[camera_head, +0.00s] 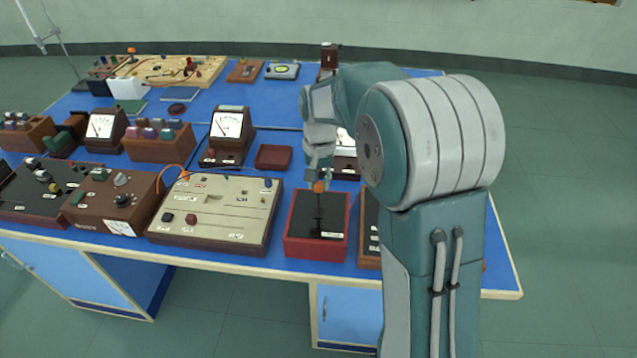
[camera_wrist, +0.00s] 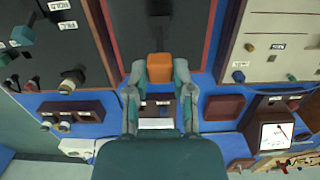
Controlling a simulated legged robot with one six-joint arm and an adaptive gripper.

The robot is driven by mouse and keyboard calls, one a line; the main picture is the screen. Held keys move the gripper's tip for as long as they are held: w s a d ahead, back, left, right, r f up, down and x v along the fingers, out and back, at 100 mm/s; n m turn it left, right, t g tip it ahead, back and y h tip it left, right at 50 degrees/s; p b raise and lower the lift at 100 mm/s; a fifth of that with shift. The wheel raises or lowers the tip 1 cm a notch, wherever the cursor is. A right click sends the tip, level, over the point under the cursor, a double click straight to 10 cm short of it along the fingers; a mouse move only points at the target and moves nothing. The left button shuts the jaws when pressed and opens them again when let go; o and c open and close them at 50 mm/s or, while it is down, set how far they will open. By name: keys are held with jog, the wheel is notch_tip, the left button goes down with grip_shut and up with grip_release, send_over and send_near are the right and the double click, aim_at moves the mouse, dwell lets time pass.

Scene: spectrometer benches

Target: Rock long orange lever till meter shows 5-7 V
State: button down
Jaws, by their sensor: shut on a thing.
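The orange lever tip (camera_head: 319,187) stands up from a red box with a black top (camera_head: 304,222) at the front edge of the blue bench. In the wrist view the orange tip (camera_wrist: 159,67) sits between the two fingers of my gripper (camera_wrist: 160,80). My gripper (camera_head: 319,172) is shut on it from above in the head view. A white-faced meter (camera_head: 344,140) stands behind my gripper, mostly hidden by my arm. Another white-faced meter (camera_head: 228,125) stands to its left; its reading is too small to tell.
A cream panel box (camera_head: 222,200) with an orange wire is left of the red box. A brown box (camera_head: 369,235) is close on its right, partly behind my arm. A small dark red tray (camera_head: 273,156) lies behind. Free blue bench shows around the tray.

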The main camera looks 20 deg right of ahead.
jog(key=shift+w+d+f+g+y, duration=0.2)
jog(key=shift+w+g, duration=0.35)
jog(key=shift+w, duration=0.05)
jog(key=shift+w+d+f+g+y, duration=0.15)
jog(key=shift+w+d+g+y, duration=0.05)
jog(key=shift+w+g, duration=0.35)
jog(key=shift+w+d+f, duration=0.2)
jog(key=shift+w+d, duration=0.05)
jog(key=shift+w, duration=0.3)
jog(key=shift+w+d+f, duration=0.2)
jog(key=shift+w, duration=0.35)
jog(key=shift+c, duration=2.4)
grip_release()
jog(key=v, duration=1.2)
